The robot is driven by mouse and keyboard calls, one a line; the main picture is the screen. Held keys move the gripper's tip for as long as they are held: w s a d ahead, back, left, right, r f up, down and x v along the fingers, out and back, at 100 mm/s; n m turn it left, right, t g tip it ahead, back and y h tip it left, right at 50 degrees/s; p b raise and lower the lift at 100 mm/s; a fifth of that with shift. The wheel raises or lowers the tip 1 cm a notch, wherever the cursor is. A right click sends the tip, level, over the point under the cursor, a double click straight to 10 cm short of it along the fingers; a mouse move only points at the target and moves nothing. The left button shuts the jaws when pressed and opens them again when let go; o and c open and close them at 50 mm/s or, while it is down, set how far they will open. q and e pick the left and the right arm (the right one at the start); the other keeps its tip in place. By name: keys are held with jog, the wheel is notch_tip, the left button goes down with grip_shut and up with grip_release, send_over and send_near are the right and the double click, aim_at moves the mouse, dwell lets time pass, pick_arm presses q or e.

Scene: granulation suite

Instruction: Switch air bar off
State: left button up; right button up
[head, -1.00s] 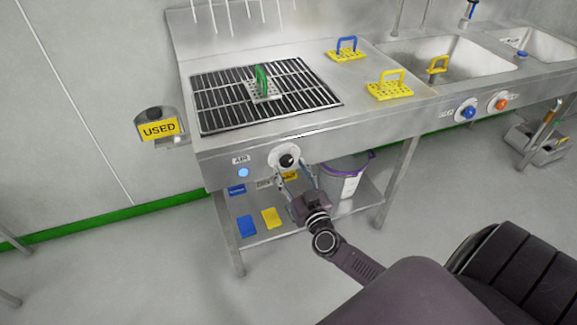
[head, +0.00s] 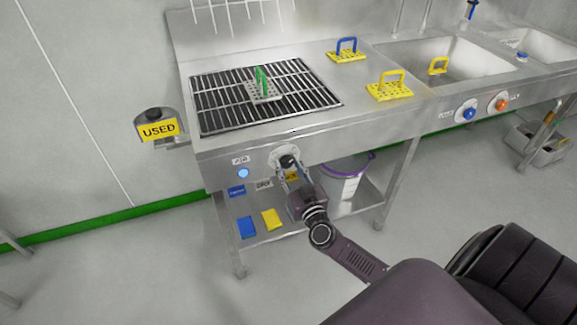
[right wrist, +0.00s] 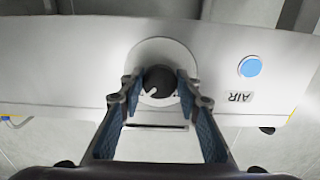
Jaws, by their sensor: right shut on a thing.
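The air knob is a black dial (right wrist: 159,82) on a round pale plate (right wrist: 163,54) in the front panel of the steel bench. A lit blue light (right wrist: 250,66) and an AIR label (right wrist: 239,97) are beside it. In the head view the knob (head: 287,161) is partly covered by my right gripper (head: 292,170). In the right wrist view my right gripper (right wrist: 158,88) has its two fingers on either side of the dial, shut on it. A white mark shows on the dial's face. My left gripper is not in view.
Above the knob is a black slatted grate (head: 225,105) with a green-handled plate (head: 263,88). Yellow (head: 390,88) and blue-handled (head: 346,52) plates stand to the right. A bucket (head: 345,178) is on the lower shelf.

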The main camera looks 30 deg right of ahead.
jog(key=shift+r+n+p, duration=0.15)
jog(key=shift+n+p, duration=0.45)
jog(key=shift+p, duration=0.35)
jog(key=n+p, duration=0.4)
jog(key=shift+p, duration=0.4)
jog(key=n+p, duration=0.2)
jog(key=shift+n, duration=0.4)
jog(key=n+p, duration=0.2)
jog(key=n, duration=0.5)
jog(key=shift+n, duration=1.5)
jog(key=shift+d, duration=0.1)
jog(key=o, duration=1.2)
jog(key=shift+c, duration=0.2)
